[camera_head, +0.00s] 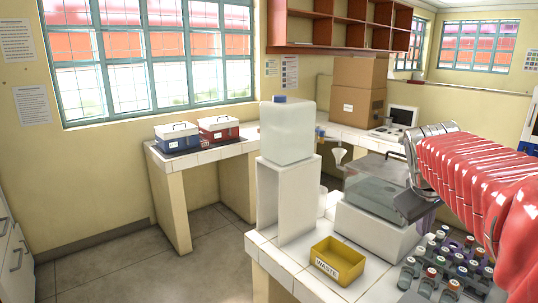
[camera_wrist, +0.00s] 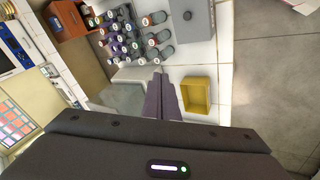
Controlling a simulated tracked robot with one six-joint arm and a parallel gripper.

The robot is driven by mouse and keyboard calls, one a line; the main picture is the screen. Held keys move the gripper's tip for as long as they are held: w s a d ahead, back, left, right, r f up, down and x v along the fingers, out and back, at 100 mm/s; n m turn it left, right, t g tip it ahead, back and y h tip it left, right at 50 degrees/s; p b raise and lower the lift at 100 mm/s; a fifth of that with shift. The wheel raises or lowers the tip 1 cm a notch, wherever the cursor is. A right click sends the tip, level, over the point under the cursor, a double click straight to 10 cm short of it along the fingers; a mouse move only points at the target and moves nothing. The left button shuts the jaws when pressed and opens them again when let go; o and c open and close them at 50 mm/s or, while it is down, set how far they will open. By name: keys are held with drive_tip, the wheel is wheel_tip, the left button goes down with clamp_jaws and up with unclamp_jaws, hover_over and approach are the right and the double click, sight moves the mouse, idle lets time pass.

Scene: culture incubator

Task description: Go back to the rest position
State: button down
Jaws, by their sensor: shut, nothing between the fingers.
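My gripper (camera_wrist: 160,97) shows in the wrist view with its two dark purple fingers together and nothing between them. In the head view my red-sleeved arm comes in from the right, and the gripper (camera_head: 424,216) is partly hidden behind its dark wrist housing. It appears in front of the right side of a clear-lidded box on a white base (camera_head: 372,228). In the wrist view the fingers point toward the bench, between the bottles and a yellow tray.
The yellow WASTE tray (camera_head: 338,261) sits at the bench's front edge; it also shows in the wrist view (camera_wrist: 186,97). Several capped bottles (camera_head: 428,285) stand right of it. A white container (camera_head: 287,135) rests on a white stand (camera_head: 283,200). Blue (camera_head: 177,139) and red (camera_head: 219,130) boxes sit by the window.

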drive_tip(key=s+a+f+m+y, duration=0.1)
drive_tip(key=s+a+f, duration=0.2)
drive_tip(key=s+a, duration=0.3)
drive_tip(key=s+a+f+y, duration=0.2)
drive_tip(key=s+a+f, duration=0.2)
drive_tip(key=s+a, duration=0.2)
drive_tip(key=s+a+f+m+t+y, duration=0.1)
drive_tip(key=s+a+f, duration=0.3)
drive_tip(key=a, duration=0.6)
drive_tip(key=s, duration=0.2)
drive_tip(key=shift+s+f+m, duration=0.2)
drive_tip(key=shift+s+m, duration=0.1)
drive_tip(key=shift+s, duration=0.1)
drive_tip(key=shift+a, duration=0.1)
